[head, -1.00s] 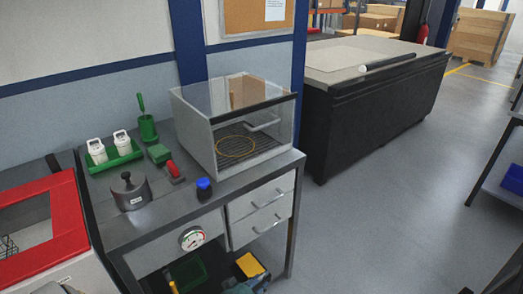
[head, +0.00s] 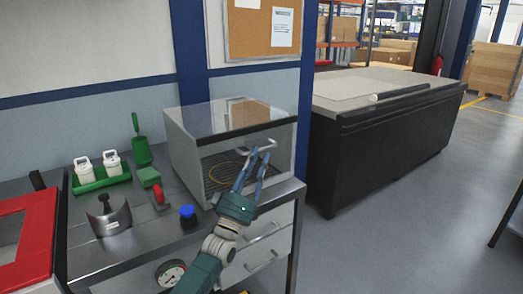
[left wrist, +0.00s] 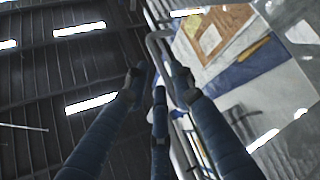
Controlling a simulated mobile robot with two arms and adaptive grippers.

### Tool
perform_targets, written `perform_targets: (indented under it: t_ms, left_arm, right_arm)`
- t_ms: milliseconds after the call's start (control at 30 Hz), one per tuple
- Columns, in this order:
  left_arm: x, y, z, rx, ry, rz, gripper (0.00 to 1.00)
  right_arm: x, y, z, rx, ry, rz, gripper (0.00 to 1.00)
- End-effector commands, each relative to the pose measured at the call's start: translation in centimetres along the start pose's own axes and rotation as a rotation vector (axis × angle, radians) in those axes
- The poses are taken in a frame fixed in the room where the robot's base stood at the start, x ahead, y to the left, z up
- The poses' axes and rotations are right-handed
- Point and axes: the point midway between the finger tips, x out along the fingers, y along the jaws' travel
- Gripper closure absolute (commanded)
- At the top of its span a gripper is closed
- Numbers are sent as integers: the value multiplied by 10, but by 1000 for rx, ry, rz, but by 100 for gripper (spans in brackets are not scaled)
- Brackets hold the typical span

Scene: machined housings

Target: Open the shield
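The shield (head: 225,115) is the clear cover of a grey box on the bench, with a dark strip along its front upper edge. It looks down, closed over the box. A pale handle (head: 262,148) stands out from its front. My left gripper (head: 260,155) is in front of the box, fingers spread, with its tips at or close to the handle; contact cannot be told. In the left wrist view the fingers (left wrist: 158,80) are apart, and a bent grey bar, apparently the handle (left wrist: 155,38), lies just beyond the right fingertip. My right gripper is not in view.
On the bench (head: 150,235), left of the box, are a green tray (head: 100,181) with white bottles, a green holder (head: 142,152), a grey pot (head: 110,215), a red-handled item (head: 160,197) and a blue-capped jar (head: 188,216). A red-framed unit (head: 38,240) stands at far left.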

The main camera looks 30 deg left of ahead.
Motion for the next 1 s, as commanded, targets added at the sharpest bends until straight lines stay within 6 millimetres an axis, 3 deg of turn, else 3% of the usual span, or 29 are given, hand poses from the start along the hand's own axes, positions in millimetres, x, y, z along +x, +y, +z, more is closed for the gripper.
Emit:
perform_targets:
  t_ms: [233,600,733,1000]
  left_arm:
    - [33,-1,0,1,-1,-1,76]
    - [38,-1,1,1,-2,-1,76]
    - [38,-1,1,1,-2,-2,100]
    - [39,0,0,1,-2,-3,100]
  right_arm:
    - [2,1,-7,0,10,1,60]
    - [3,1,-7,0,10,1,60]
    - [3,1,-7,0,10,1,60]
    - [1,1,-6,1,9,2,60]
